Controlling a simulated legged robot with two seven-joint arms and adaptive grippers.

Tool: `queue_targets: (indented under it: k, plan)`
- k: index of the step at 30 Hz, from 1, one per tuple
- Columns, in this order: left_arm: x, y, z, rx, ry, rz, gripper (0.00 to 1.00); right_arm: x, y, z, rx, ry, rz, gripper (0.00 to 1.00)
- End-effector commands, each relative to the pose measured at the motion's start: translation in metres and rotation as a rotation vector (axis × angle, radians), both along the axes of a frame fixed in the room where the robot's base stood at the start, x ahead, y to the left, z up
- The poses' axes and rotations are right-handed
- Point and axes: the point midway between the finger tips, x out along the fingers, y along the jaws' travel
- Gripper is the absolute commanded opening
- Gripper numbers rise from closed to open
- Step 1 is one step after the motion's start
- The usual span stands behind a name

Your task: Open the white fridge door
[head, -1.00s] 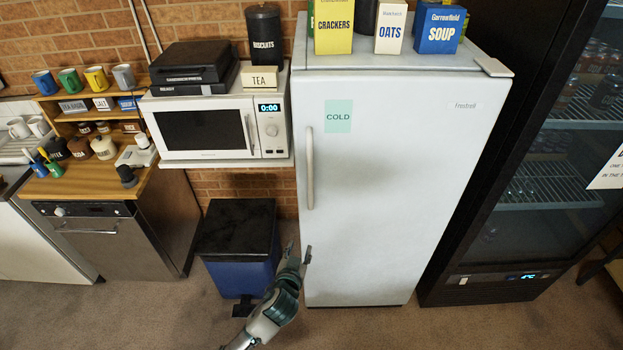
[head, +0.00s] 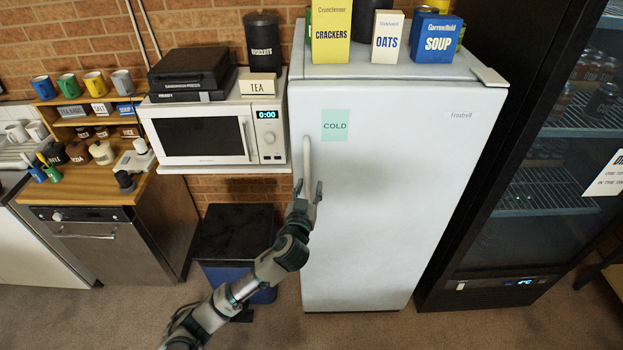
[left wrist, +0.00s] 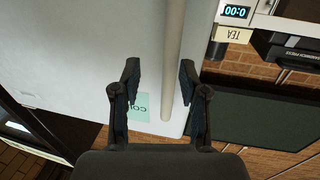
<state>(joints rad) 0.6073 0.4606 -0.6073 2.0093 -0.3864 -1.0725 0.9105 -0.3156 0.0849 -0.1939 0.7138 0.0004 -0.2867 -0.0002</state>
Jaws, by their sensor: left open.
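The white fridge (head: 385,200) stands upright in the middle of the head view with its door shut. A teal COLD sign (head: 335,125) is on the door. The long vertical door handle (head: 307,155) is near the door's left edge. My left gripper (head: 308,188) is open at the handle's lower part, a finger to each side. In the left wrist view the handle (left wrist: 173,50) runs between the open fingers (left wrist: 158,72), with gaps on both sides. I cannot tell how deep it sits between them. My right gripper is not in view.
A microwave (head: 210,135) sits on a shelf left of the fridge, above a blue bin (head: 255,280) with a black lid. A dark glass-door cooler (head: 540,190) stands to the right. Boxes such as the crackers (head: 331,35) stand on the fridge. Floor in front is clear.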

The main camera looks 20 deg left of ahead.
Motion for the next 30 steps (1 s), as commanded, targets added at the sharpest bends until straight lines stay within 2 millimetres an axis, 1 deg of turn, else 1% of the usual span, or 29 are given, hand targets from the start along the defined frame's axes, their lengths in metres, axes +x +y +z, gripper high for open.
queue_targets:
  k: [1, 3, 7, 11, 17, 18, 20, 21, 23, 27, 30]
  plan:
    - [0.009, 0.003, 0.001, 0.001, 0.0, 0.003, 0.43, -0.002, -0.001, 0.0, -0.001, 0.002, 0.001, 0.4]
    - [0.02, 0.005, 0.0, 0.0, 0.0, 0.003, 0.43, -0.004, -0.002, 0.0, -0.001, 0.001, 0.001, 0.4]
    - [0.032, 0.007, 0.0, -0.001, 0.0, 0.003, 0.43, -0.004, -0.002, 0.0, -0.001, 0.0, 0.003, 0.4]
    - [0.037, 0.003, 0.0, 0.001, 0.0, 0.001, 0.43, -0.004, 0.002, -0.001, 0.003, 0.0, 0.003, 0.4]
    - [0.037, 0.0, 0.0, 0.003, 0.0, 0.0, 0.43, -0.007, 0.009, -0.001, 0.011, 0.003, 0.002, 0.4]
    - [0.037, 0.0, 0.0, 0.003, 0.0, 0.0, 0.41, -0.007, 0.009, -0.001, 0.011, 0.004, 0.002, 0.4]
    - [0.037, 0.0, 0.0, 0.003, 0.0, 0.0, 0.26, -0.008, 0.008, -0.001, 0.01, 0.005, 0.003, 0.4]
    - [0.037, 0.0, 0.0, 0.003, 0.0, 0.0, 0.16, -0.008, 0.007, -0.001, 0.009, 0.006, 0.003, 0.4]
    - [0.037, 0.001, 0.0, 0.002, 0.0, -0.001, 0.01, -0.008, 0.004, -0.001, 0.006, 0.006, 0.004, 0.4]
    - [0.037, 0.002, 0.0, 0.0, 0.0, -0.004, 0.0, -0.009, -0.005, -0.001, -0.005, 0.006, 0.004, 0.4]
    - [0.037, 0.001, -0.001, 0.0, 0.0, -0.004, 0.0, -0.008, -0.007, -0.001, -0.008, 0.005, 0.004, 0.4]
